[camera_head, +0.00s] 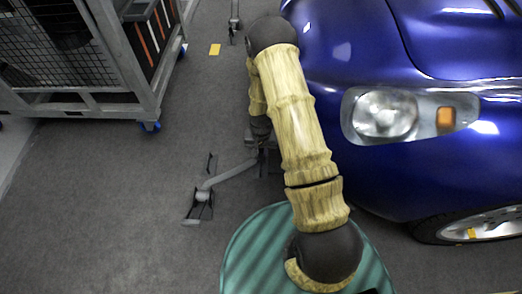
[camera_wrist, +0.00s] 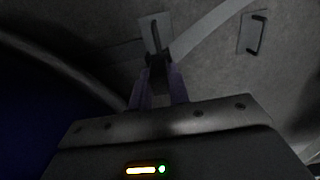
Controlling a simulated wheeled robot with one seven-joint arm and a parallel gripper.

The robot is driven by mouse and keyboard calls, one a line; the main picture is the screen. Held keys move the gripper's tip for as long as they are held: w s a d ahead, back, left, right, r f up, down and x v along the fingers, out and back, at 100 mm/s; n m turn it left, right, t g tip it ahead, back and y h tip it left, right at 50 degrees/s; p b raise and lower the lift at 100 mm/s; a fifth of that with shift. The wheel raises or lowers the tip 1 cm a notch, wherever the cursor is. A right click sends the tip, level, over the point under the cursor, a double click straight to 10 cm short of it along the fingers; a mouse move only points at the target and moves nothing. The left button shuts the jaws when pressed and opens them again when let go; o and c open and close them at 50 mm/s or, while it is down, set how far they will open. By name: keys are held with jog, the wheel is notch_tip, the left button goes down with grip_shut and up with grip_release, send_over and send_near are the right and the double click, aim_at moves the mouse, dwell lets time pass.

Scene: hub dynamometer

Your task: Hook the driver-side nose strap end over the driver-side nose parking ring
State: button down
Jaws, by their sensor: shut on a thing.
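My gripper (camera_wrist: 158,66) is shut on a dark strap end (camera_wrist: 157,50) in the wrist view. A pale plate with a dark, narrow piece (camera_wrist: 155,32) shows just beyond the fingertips; I cannot tell whether it is part of the strap end or fixed to the floor. A grey strap (camera_wrist: 208,30) runs from there to the upper right. A dark ring or bracket on a plate (camera_wrist: 257,34) lies apart at the upper right. In the head view my gripper (camera_head: 261,130) is low beside the car, partly hidden by my arm. The strap (camera_head: 230,176) runs to a floor fitting (camera_head: 201,205).
The blue car (camera_head: 430,60) stands close on the right, its headlight (camera_head: 385,115) and front wheel (camera_head: 480,226) beside my arm. A wheeled mesh cage (camera_head: 75,60) stands at the upper left. A yellow floor mark (camera_head: 214,50) lies between. The grey floor at left is clear.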

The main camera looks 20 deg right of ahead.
jog(key=shift+r+p, duration=0.75)
jog(key=shift+r, duration=0.2)
notch_tip(320, 180, up, 28)
jog(key=w+n+p, duration=0.2)
jog(key=n+p, duration=0.1)
jog(key=p, duration=1)
jog(key=shift+w+f+n, duration=0.15)
jog(key=shift+f+n, duration=0.1)
jog(key=shift+n, duration=0.05)
jog(key=shift+w, duration=0.1)
